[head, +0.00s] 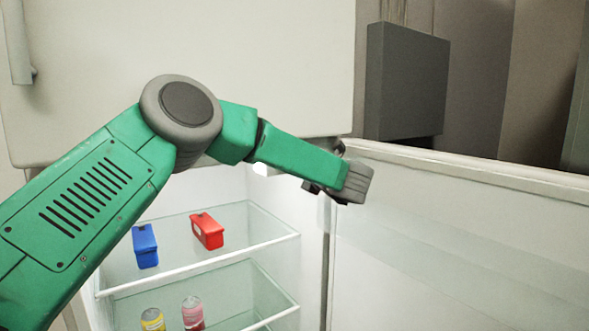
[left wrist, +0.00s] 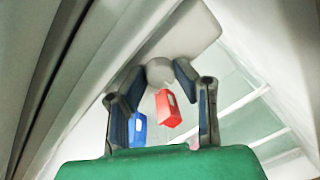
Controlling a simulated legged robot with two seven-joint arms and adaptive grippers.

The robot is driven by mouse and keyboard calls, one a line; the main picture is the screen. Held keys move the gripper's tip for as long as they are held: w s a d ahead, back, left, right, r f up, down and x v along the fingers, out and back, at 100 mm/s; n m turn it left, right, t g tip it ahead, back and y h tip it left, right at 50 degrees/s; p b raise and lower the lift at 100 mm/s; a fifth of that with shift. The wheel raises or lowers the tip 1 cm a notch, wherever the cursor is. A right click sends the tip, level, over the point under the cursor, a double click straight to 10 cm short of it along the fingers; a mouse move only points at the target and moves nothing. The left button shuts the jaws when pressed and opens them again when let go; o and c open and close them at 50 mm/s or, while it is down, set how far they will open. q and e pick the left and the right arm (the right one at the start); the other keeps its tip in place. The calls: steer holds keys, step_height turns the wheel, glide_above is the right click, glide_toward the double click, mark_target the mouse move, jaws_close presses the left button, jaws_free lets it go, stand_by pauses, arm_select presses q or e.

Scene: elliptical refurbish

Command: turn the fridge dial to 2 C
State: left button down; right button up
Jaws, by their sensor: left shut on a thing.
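The fridge dial (left wrist: 160,71) is a pale round knob under a light housing in the left wrist view. My left gripper (left wrist: 159,76) has its two fingers on either side of the dial and is shut on it. In the head view my green left arm reaches across to the top right corner of the open fridge, and its wrist hides the dial and most of the gripper there. The dial's marks and its setting cannot be read. My right gripper is in neither view.
The fridge door (head: 450,240) stands open at the right. A closed upper door (head: 275,60) is above the arm.

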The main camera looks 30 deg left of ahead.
arm_select(q)
steer(key=shift+r, duration=0.15)
steer(key=c, duration=1.3)
jaws_free()
steer(key=shift+w, duration=0.1)
steer(key=shift+o, duration=0.2)
steer(key=shift+w+d, duration=0.1)
